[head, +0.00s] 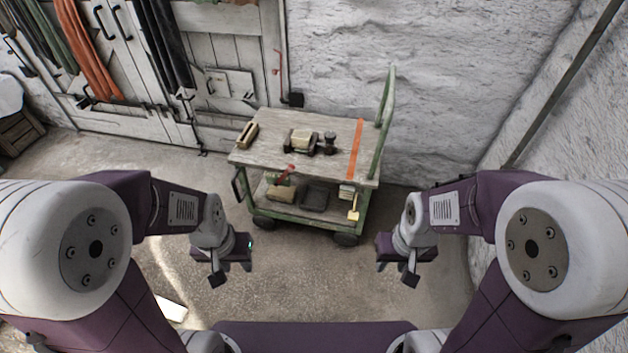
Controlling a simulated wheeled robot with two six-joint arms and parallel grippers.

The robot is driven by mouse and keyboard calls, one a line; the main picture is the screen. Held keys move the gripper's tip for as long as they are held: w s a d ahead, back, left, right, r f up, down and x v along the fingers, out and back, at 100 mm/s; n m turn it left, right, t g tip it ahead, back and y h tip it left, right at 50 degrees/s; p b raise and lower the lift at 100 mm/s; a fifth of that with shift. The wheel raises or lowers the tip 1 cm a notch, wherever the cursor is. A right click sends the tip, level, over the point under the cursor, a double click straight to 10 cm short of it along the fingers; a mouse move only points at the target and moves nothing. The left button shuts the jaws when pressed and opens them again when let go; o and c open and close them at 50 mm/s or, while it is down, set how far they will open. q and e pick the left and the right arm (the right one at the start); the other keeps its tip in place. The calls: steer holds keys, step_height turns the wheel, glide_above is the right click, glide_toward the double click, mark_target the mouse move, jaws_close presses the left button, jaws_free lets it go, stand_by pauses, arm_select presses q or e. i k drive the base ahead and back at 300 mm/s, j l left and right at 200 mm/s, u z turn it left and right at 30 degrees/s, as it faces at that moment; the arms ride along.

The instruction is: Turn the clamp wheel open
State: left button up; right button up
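A small dark clamp-like device (325,149) sits on the wooden top of a green cart, with a pale block (302,138) at its left part. A dark upright part (330,137) stands at its right end; whether this is the clamp wheel is too small to tell. My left gripper (218,279) hangs in front of the cart to its left, well apart from it. My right gripper (410,279) hangs in front of the cart to its right, also apart. Neither touches anything I can see, and the finger gaps are not clear.
The cart (250,157) has an orange strip (355,150) and a green handle (385,110) at right. A wooden piece (247,135) lies on its left edge. Its lower shelf holds a dark tray (314,196) and blocks. Bare floor lies between the cart and me.

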mark_target(330, 136)
steer(key=i+u, duration=0.1)
steer(key=i, duration=1.75)
